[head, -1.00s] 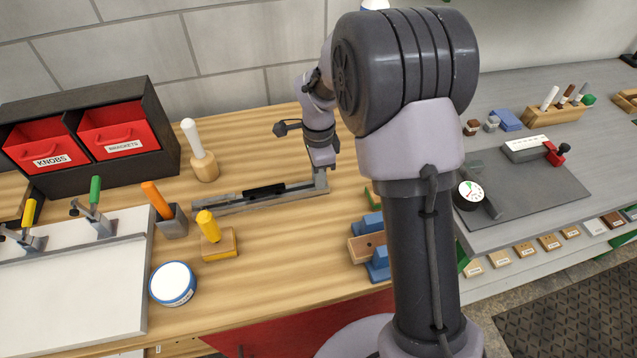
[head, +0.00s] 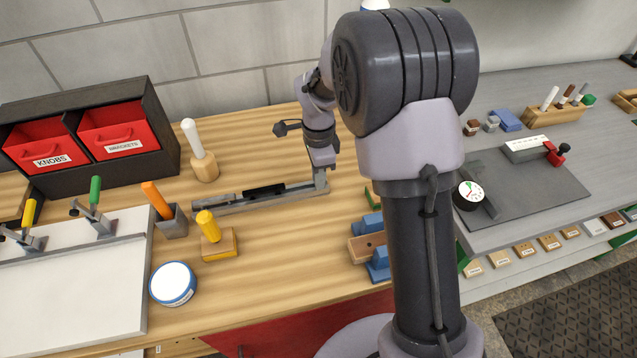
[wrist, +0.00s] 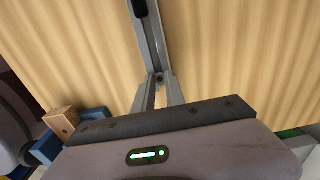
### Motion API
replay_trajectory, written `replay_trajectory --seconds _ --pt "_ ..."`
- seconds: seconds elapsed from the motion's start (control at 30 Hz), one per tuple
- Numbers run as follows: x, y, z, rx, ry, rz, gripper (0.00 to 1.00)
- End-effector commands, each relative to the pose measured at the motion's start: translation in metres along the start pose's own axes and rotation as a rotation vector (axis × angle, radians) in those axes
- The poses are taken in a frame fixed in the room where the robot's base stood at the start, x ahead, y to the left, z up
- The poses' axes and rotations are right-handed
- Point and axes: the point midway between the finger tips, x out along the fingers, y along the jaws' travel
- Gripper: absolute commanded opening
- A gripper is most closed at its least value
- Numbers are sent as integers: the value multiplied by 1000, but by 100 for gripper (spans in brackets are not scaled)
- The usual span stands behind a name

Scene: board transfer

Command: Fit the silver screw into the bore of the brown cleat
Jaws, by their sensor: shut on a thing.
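The brown cleat (head: 365,246) sits between blue clamp blocks (head: 378,258) at the front of the wooden bench, with a dark bore in its face. In the wrist view the cleat (wrist: 62,121) is at the lower left, apart from my gripper. My gripper (wrist: 158,82) is shut at the near end of a long grey rail. A small grey thing shows between its fingertips, which I take for the silver screw (wrist: 159,77); most of it is hidden. In the head view my gripper (head: 320,178) is by the rail's right end, behind and left of the cleat.
The grey rail (head: 225,208) with a black insert lies on the bench. A yellow-handled block (head: 220,246), a grey holder (head: 172,224) with an orange handle and a white-topped round tin (head: 173,283) stand left. Bare wood (head: 290,250) lies between them and the cleat.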

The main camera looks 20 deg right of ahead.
Motion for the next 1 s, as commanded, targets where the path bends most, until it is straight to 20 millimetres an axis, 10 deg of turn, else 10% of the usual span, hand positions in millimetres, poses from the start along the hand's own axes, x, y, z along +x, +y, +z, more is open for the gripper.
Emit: replay_trajectory --seconds 0.43,1.0 --pt "-5 0 0 0 0 0 0" --pt "-62 0 0 0 0 -1 0"
